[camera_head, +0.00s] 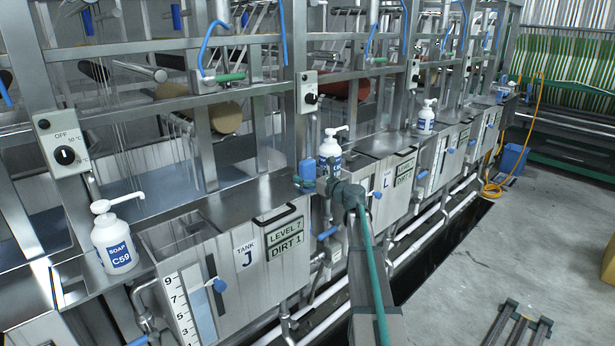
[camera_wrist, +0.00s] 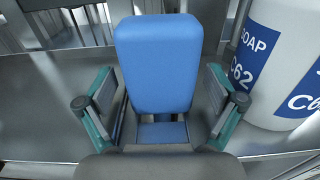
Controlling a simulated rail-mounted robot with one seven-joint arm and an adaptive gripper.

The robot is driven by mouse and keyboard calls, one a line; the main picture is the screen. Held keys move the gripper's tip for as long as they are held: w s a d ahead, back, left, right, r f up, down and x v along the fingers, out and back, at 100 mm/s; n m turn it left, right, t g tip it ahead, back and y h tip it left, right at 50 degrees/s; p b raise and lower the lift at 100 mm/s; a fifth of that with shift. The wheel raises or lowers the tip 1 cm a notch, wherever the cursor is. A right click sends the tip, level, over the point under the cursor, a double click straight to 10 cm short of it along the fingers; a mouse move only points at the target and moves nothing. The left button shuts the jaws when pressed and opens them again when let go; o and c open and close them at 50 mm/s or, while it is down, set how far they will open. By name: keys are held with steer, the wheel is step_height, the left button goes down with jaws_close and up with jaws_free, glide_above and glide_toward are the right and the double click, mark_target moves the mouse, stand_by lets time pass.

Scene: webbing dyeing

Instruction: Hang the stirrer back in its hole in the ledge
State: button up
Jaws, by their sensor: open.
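The stirrer shows as a blue block-shaped handle (camera_wrist: 156,62) in the middle of the wrist view, with a narrower blue part below it. In the head view the blue handle (camera_head: 307,170) stands upright at the ledge (camera_head: 262,196), just left of a soap bottle. My gripper (camera_wrist: 158,88) is open, with one finger on each side of the handle and gaps visible between. In the head view my gripper (camera_head: 317,175) is at the ledge's right end. The stirrer's lower part and the hole are hidden, so I cannot tell how it sits there.
Soap bottle C62 (camera_wrist: 275,65) stands close to my right finger; it also shows in the head view (camera_head: 331,150). Soap bottle C59 (camera_head: 112,238) stands further left. Tank J (camera_head: 245,252) is below the ledge. Metal frame posts rise behind. Open floor (camera_head: 520,240) lies at right.

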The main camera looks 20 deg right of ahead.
steer(key=v, duration=1.2)
steer(key=shift+w, duration=0.1)
steer(key=s+a+f+n+g, duration=0.4)
steer(key=s+a+f+n, duration=0.25)
steer(key=f, duration=0.65)
steer(key=s+a+f+n+g, duration=0.55)
steer(key=f+n, duration=0.25)
steer(key=f, duration=0.5)
steer(key=s+a+f+n+g, duration=0.45)
steer(key=s+f+n, duration=0.25)
steer(key=f, duration=0.7)
steer(key=s+a+f+n+g+h, duration=0.1)
steer(key=s+a+f+n+g, duration=0.2)
steer(key=s, duration=1)
steer(key=s+a+f+n+g+h, duration=0.2)
steer(key=s+a+f, duration=0.4)
steer(key=s, duration=0.8)
steer(key=s+a+f+n+g+h, duration=0.2)
steer(key=s+a+f+n+g, duration=0.2)
steer(key=s+f, duration=0.6)
steer(key=s+n+g, duration=0.1)
steer(key=s+n, duration=0.1)
steer(key=s, duration=0.1)
steer(key=shift+s+a, duration=0.15)
steer(key=shift+a, duration=0.1)
steer(key=shift+f, duration=0.1)
